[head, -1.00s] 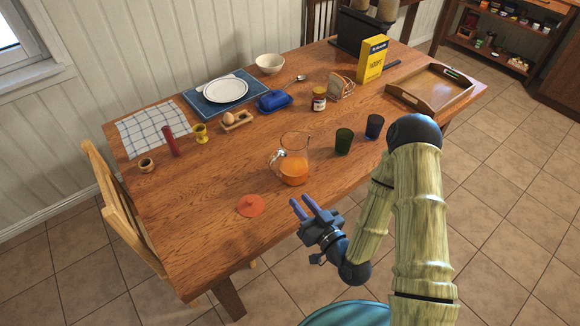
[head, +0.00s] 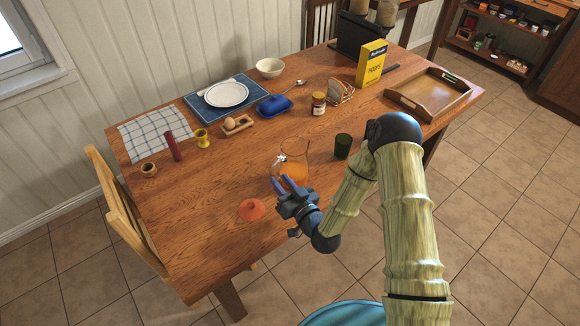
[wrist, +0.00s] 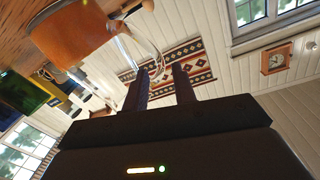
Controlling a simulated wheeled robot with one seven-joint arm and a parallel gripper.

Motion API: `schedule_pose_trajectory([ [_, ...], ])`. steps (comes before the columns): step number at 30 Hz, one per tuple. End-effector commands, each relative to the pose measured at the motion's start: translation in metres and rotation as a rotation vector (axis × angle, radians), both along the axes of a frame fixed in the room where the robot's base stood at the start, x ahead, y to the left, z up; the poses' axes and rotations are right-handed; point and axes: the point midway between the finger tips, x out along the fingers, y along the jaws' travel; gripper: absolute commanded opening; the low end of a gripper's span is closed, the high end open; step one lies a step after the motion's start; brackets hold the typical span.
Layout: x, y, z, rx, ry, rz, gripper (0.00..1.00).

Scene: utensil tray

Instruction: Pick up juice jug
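The juice jug (head: 295,155) is clear glass with orange juice in its lower part. It stands upright on the wooden table near the front edge, its handle on the left side. My gripper (head: 280,181) is at the jug's near side, with its purple fingers overlapping the lower jug in the head view. In the wrist view the jug (wrist: 72,32) is at upper left, and its clear handle rises just beyond the fingertips (wrist: 159,72). The fingers are apart with nothing between them. Whether they touch the jug cannot be told.
A green glass (head: 342,146) stands right of the jug, close to my arm. An orange-red cone-shaped item (head: 252,209) lies left of my gripper. An egg cup (head: 202,138), blue butter dish (head: 275,105) and jam jar (head: 318,104) stand farther back. The left-centre tabletop is clear.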

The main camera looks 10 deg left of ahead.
Motion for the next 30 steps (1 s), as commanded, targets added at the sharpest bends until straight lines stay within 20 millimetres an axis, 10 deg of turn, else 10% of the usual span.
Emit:
schedule_pose_trajectory([
  [30, 0.053, 0.047, 0.004, 0.001, 0.001, 0.001, 0.27],
])
